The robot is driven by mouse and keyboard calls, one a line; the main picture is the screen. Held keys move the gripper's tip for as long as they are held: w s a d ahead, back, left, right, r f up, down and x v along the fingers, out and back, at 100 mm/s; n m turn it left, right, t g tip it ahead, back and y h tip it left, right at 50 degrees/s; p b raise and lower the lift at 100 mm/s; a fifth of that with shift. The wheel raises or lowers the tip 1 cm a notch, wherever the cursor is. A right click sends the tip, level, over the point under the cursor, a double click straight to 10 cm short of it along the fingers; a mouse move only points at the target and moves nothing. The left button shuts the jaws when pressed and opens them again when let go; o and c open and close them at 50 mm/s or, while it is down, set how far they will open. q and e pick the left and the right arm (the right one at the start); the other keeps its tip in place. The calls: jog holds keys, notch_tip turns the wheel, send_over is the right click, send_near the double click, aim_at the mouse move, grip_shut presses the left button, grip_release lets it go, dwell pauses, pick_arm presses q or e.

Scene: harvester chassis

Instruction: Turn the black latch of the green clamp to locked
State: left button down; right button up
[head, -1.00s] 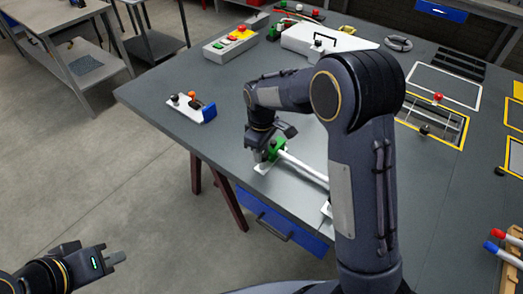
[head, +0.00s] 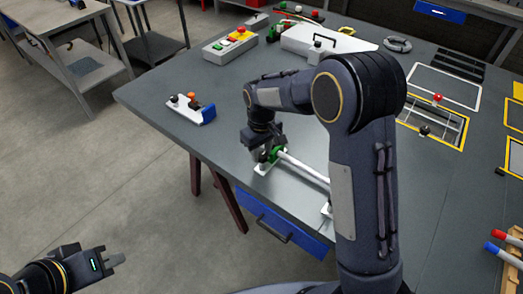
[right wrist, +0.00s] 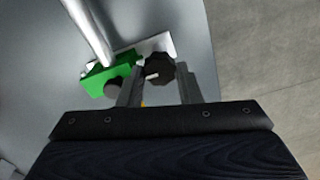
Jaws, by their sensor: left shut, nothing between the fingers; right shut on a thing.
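The green clamp (head: 277,152) sits on a white base near the front-left edge of the table, with a white tube running through it. In the right wrist view the green clamp (right wrist: 108,73) lies left of the fingers. The black latch (right wrist: 159,70), a ridged knob with a white mark, is between the fingers of my right gripper (right wrist: 159,84), which is shut on it. In the head view my right gripper (head: 264,153) reaches down at the clamp and partly hides it. My left gripper (head: 115,261) is shut and empty at the lower left, off the table.
A white fixture with a blue end (head: 194,109) stands left of the clamp. A button box (head: 230,45) and a white case (head: 300,40) are farther back. A yellow-framed rack (head: 440,125) lies at right. Free grey tabletop surrounds the clamp's far side.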

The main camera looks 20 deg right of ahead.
aim_at(262, 154)
jog(key=o, duration=1)
jog(key=shift+c, duration=0.2)
notch_tip(262, 154, up, 8)
jog(key=shift+f+b, duration=0.2)
jog(key=shift+b, duration=0.2)
jog(key=shift+r, duration=0.15)
